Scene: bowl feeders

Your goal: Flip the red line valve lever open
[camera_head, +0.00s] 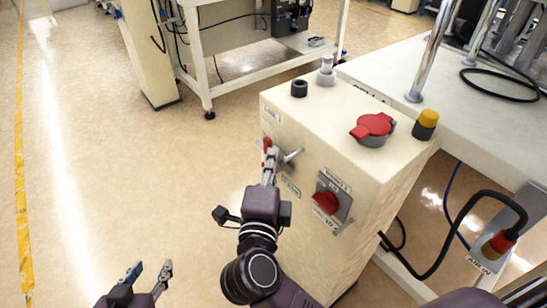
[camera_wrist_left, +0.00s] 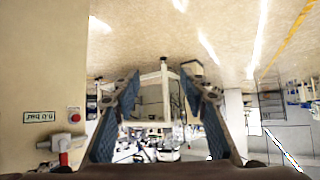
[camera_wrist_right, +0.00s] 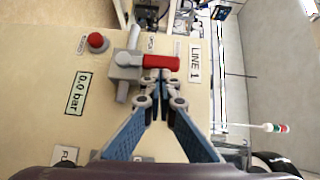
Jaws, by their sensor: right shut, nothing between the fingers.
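The red valve lever (camera_wrist_right: 160,62) sits on a grey valve body (camera_wrist_right: 128,60) beside the LINE 1 label in the right wrist view. It lies crosswise to the grey pipe stubs. In the head view the lever (camera_head: 266,143) shows on the cabinet's left face, partly behind my right gripper (camera_head: 269,158). That gripper (camera_wrist_right: 160,84) is shut and empty, with its fingertips right at the lever's long edge. I cannot tell if they touch it. My left gripper (camera_head: 148,272) is open and empty, low over the floor; its spread fingers also show in the left wrist view (camera_wrist_left: 160,78).
The cream cabinet (camera_head: 300,240) carries a red rotary switch (camera_head: 325,201), a red top knob (camera_head: 373,126) and a yellow-capped button (camera_head: 426,124). A 0.0 bar display (camera_wrist_right: 77,94) and red button (camera_wrist_right: 97,41) are near the valve. Floor (camera_head: 100,180) left of the cabinet is clear.

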